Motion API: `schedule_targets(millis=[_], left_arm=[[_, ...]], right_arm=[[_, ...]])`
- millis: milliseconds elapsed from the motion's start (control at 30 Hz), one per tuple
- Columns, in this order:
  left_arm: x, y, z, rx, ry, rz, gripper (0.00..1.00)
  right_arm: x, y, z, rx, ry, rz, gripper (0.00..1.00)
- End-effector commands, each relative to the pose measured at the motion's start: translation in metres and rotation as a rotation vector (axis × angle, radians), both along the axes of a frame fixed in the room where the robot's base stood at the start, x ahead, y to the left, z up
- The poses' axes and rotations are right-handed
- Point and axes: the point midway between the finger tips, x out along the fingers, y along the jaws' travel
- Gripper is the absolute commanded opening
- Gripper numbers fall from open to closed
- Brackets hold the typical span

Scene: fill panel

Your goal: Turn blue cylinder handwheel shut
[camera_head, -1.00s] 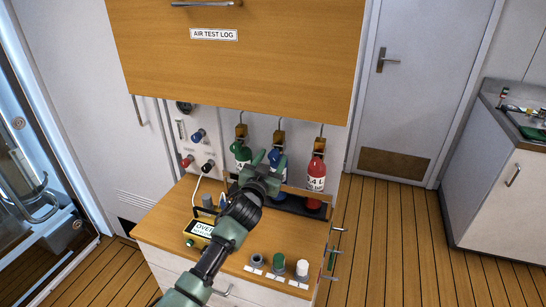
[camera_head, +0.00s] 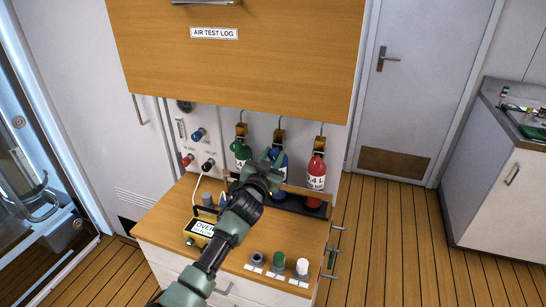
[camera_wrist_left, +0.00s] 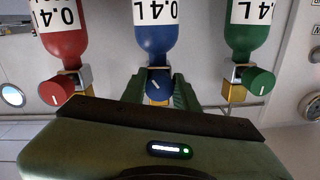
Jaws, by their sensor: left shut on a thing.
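The blue cylinder (camera_head: 283,164) stands between a green and a red one at the back of the wooden counter, partly hidden by my left gripper (camera_head: 270,158). In the left wrist view the blue cylinder (camera_wrist_left: 157,38) appears inverted, and its blue handwheel (camera_wrist_left: 157,84) sits between the green fingers of my left gripper (camera_wrist_left: 158,92). The gripper is shut on this handwheel. The white mark on the handwheel is slanted. My right gripper is not in view.
The green cylinder (camera_head: 241,151) and red cylinder (camera_head: 317,172) stand close on either side. Their handwheels, green (camera_wrist_left: 258,81) and red (camera_wrist_left: 56,90), flank the blue one. A yellow box (camera_head: 200,229) and several capped knobs (camera_head: 279,260) are on the counter. A wooden cabinet (camera_head: 235,60) overhangs.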

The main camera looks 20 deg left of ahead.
Motion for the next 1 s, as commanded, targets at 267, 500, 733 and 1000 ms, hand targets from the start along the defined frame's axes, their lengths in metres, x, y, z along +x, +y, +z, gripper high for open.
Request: schedule_targets(millis=[267,500,733,1000], left_arm=[[-0.0001,0.0002,-0.0009,0.171,-0.006,0.000,0.00],[-0.0001,0.0003,-0.0005,0.395,-0.014,-0.002,0.00],[-0.0001,0.0005,-0.0005,0.614,-0.021,-0.002,0.00],[-0.0002,0.0010,-0.0002,0.872,-0.028,-0.002,0.00]], right_arm=[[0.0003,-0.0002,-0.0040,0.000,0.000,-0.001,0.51],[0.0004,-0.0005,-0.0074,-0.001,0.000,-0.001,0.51],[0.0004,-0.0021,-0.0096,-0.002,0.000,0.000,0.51],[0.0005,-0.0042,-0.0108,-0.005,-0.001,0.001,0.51]])
